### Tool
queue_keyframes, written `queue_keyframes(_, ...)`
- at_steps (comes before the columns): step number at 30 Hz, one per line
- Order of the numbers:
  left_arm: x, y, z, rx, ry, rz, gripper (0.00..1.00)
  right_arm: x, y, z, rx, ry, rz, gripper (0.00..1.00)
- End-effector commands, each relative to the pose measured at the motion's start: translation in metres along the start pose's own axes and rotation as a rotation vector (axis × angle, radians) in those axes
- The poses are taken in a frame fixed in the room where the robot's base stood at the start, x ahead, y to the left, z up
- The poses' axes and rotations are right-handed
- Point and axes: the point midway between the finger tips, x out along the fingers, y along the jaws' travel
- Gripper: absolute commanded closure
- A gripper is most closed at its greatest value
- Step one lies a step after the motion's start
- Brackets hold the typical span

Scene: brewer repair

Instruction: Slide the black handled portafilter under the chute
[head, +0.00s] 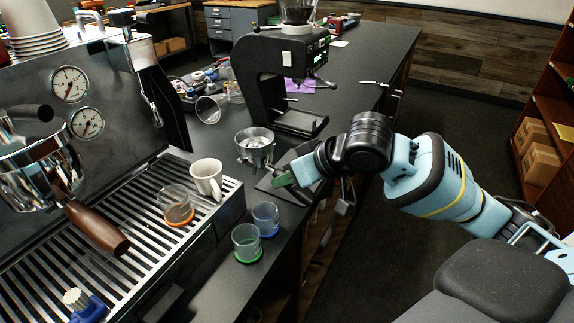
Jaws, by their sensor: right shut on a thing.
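The portafilter (255,151) shows as a round metal basket above the counter, left of the grinder's base. Its handle runs towards my right gripper (287,180) and is mostly hidden by it. My right gripper is shut on the portafilter, its arm coming in from the right. The black grinder (262,69) stands behind, with its chute area over a base tray (300,122). The basket is in front and to the left of that tray, not under the chute. My left gripper is out of view.
An espresso machine (70,100) with a wooden-handled portafilter (97,229) stands at left. A white mug (207,178) and an orange-based glass (176,207) sit on its drip grate. Green (247,244) and blue (265,219) glasses stand near the counter edge. A glass (210,109) lies behind.

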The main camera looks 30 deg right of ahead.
Motion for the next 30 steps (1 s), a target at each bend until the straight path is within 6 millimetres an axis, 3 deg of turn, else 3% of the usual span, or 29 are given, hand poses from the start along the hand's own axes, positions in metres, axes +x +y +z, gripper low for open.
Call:
queue_keyframes(3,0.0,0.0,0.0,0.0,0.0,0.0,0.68,-0.005,-0.017,-0.019,0.071,0.033,0.068,1.0)
queue_keyframes(12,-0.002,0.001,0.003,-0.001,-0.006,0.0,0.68,-0.021,-0.045,-0.049,0.239,0.077,0.234,1.0)
queue_keyframes(30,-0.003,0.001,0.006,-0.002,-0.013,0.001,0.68,-0.031,-0.055,-0.06,0.313,0.091,0.31,1.0)
